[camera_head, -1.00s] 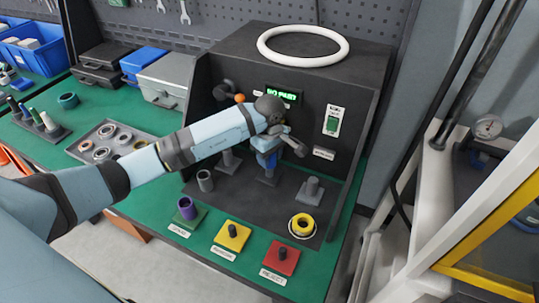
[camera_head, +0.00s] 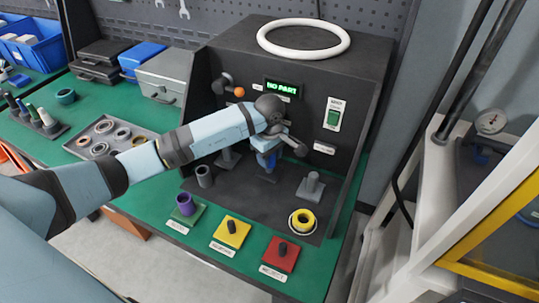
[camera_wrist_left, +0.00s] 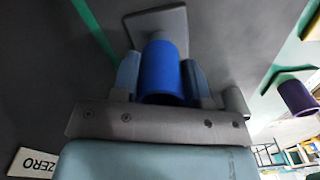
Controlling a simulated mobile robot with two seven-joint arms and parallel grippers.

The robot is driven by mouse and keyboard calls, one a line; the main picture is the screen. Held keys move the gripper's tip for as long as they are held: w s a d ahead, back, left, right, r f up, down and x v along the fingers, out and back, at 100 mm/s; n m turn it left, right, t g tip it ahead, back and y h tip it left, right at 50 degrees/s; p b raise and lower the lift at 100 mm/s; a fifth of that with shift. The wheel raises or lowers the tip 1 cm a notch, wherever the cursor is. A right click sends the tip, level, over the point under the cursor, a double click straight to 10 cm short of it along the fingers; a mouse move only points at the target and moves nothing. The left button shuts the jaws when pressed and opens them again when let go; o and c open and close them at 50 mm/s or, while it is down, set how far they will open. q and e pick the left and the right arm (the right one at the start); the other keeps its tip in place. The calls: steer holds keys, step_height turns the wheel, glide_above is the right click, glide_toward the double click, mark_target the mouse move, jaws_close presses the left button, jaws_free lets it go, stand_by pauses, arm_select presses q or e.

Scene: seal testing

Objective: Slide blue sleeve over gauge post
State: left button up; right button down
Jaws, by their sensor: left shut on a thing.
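The blue sleeve (camera_head: 266,160) is between the fingers of my left gripper (camera_head: 268,150), which is shut on it. In the left wrist view the blue sleeve (camera_wrist_left: 162,70) sits between the two fingers, with a grey square base plate (camera_wrist_left: 150,22) just beyond its far end. My right gripper is not in view.
The dark test box (camera_head: 320,75) shows "NO PART". A grey post (camera_head: 311,186) stands to the right, a grey sleeve (camera_head: 205,176) to the left. A purple sleeve (camera_head: 185,204), yellow ring (camera_head: 302,221), yellow pad (camera_head: 232,233) and red pad (camera_head: 279,254) are in front.

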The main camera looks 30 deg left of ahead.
arm_select(q)
steer(key=shift+f, duration=0.15)
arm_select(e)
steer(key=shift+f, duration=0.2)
arm_select(q)
steer(key=shift+f+b, duration=0.4)
steer(key=shift+b, duration=0.2)
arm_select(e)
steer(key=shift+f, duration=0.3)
arm_select(q)
steer(key=shift+f+b, duration=0.85)
steer(key=shift+b, duration=0.05)
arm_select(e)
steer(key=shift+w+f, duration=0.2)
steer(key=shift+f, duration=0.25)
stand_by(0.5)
arm_select(q)
steer(key=o, duration=1.1)
steer(key=shift+o, duration=0.2)
